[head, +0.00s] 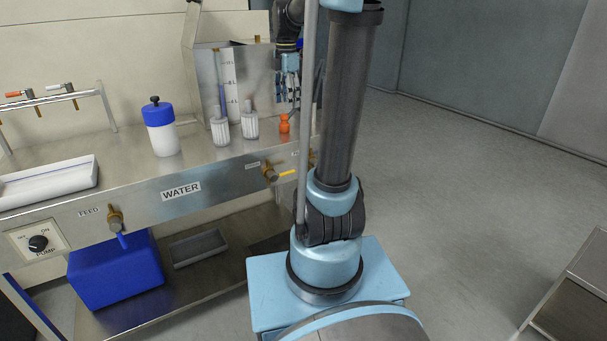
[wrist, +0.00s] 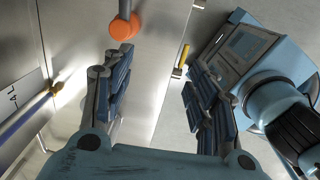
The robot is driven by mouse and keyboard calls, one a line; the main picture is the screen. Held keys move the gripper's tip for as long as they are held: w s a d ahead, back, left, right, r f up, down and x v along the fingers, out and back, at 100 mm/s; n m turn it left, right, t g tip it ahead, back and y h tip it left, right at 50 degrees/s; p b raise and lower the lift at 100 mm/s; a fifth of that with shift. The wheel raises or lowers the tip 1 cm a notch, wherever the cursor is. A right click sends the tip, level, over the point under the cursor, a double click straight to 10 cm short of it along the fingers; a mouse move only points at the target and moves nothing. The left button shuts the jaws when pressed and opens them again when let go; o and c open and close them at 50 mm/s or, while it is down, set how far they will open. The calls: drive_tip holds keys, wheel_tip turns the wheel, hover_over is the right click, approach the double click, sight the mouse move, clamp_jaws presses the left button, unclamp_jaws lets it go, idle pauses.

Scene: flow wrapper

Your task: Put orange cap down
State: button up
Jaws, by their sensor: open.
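The orange cap (head: 284,123) stands on the steel bench top (head: 215,160) near its right end, right of the clear ribbed containers. In the wrist view the orange cap (wrist: 124,26) is at the top, just beyond the tip of the left finger. My gripper (head: 290,90) is above the cap in the head view, partly hidden behind my arm. In the wrist view my gripper (wrist: 158,72) has its fingers wide apart with nothing between them. I cannot tell the exact gap between finger and cap.
A white bottle with a blue lid (head: 161,135) and a white tray (head: 48,183) are farther left. Brass taps (head: 270,172) jut from the bench front. Open floor (head: 450,150) lies right.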

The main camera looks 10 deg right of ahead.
drive_tip(key=s+f+m+t, duration=0.1)
drive_tip(key=s+f+m, duration=0.8)
drive_tip(key=s, duration=0.5)
drive_tip(key=s+f+m, duration=1)
drive_tip(key=s+m, duration=0.2)
drive_tip(key=s, duration=0.1)
drive_tip(key=shift+s+t, duration=0.4)
drive_tip(key=shift+d, duration=0.1)
drive_tip(key=shift+w+f, duration=0.15)
drive_tip(key=shift+w, duration=0.25)
drive_tip(key=shift+c, duration=0.3)
